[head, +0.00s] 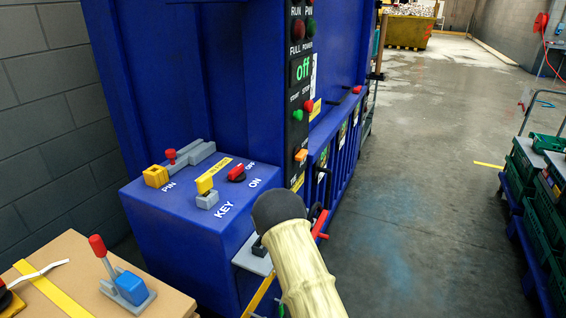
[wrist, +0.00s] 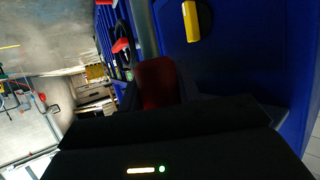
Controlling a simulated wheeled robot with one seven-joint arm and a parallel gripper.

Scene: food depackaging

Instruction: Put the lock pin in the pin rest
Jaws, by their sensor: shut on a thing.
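In the wrist view my gripper (wrist: 158,92) is shut on a red piece with a grey rod beyond it, which looks like the lock pin (wrist: 158,80). In the head view my gripper and the held piece are hidden behind my own arm, low in front of the blue machine. The PIN label lies on top of the blue control box, beside a yellow block (head: 156,176) and a long grey bracket (head: 193,158). A small red knob (head: 171,155) stands there too. I cannot tell which of these parts is the pin rest.
A yellow key (head: 205,184) and a red OFF/ON switch (head: 236,173) share the box top. A red lever (head: 320,223) is just right of my arm.

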